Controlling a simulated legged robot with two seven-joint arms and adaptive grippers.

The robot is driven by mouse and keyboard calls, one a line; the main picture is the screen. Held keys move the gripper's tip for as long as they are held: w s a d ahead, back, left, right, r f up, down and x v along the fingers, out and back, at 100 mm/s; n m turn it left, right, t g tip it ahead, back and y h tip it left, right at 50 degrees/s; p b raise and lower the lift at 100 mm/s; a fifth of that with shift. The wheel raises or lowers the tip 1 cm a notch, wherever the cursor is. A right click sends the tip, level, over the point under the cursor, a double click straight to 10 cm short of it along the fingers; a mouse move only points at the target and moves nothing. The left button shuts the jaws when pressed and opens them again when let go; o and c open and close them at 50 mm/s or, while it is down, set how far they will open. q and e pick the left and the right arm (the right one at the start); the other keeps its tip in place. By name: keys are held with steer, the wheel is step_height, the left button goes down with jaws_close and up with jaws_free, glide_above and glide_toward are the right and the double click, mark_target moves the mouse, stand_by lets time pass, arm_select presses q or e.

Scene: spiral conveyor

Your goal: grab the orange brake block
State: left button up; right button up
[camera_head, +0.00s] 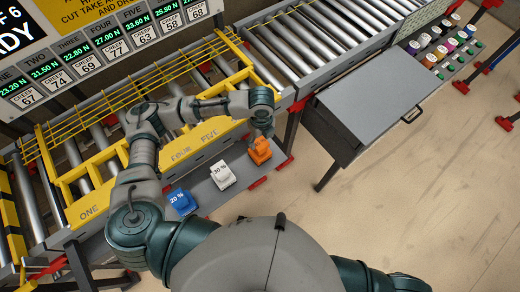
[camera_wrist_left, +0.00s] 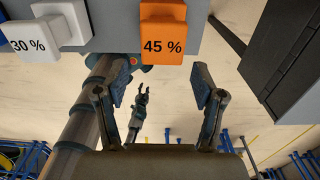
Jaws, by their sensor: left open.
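The orange brake block (camera_head: 260,150) stands on a grey shelf below the conveyor's yellow side, at the right end of a row of blocks. It also shows in the left wrist view (camera_wrist_left: 162,32), marked 45 %. My left gripper (camera_head: 264,137) is just above and behind it in the head view, partly hiding its top. In the left wrist view my left gripper (camera_wrist_left: 159,88) is open and empty, with the block beyond and between the lines of its fingers.
A white 30 % block (camera_head: 222,175) and a blue 20 % block (camera_head: 181,201) stand to the left on the same shelf. A grey cabinet (camera_head: 362,110) is to the right. The roller conveyor (camera_head: 100,130) and yellow rail lie behind. Floor in front is clear.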

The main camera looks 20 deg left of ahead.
mark_target(261, 144)
arm_select(q)
steer(key=f, duration=0.3)
steer(key=shift+w+f, duration=0.2)
steer(key=shift+f, duration=0.1)
steer(key=f, duration=0.5)
steer(key=shift+w+a+f, duration=0.15)
steer(key=shift+w+a, duration=0.15)
steer(key=shift+a, duration=0.05)
jaws_close()
